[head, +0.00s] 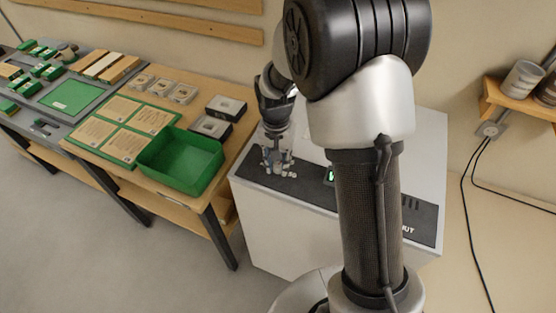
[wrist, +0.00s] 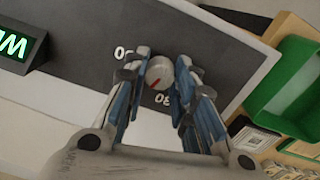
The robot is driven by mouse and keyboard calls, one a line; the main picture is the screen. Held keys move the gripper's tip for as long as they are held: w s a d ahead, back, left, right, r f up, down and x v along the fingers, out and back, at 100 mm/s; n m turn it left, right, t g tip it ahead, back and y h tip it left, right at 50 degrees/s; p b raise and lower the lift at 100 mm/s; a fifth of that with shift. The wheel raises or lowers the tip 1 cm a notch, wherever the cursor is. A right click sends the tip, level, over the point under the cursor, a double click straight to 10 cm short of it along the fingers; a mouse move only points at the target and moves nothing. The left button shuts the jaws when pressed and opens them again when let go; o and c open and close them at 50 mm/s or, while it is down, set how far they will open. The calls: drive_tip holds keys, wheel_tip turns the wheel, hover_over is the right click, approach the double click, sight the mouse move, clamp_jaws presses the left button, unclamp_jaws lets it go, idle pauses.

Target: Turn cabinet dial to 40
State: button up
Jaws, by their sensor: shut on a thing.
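The cabinet (head: 270,225) is white with a dark panel strip on its top. The dial (wrist: 160,72) is a small pale grey round knob with a red pointer line, seen in the wrist view. Printed numbers show on the dark panel beside it, partly covered by my fingers, so I cannot read the full scale or the exact setting. My gripper (head: 279,170) points down over the left part of the panel. In the wrist view its blue-grey fingers (wrist: 159,80) are closed on the dial from both sides. In the head view the dial is hidden by the fingers.
A small display with green characters (wrist: 13,45) sits on the panel; only part of it shows. A green bin (head: 180,160) stands on the wooden table left of the cabinet, with cards and small boxes around it. A wall shelf (head: 515,100) holds cans at the right.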

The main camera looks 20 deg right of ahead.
sight(277, 164)
drive_tip(key=shift+m, duration=1.1)
drive_tip(key=o, duration=1.1)
drive_tip(key=shift+w+a+r, duration=0.1)
drive_tip(key=shift+r, duration=5.9)
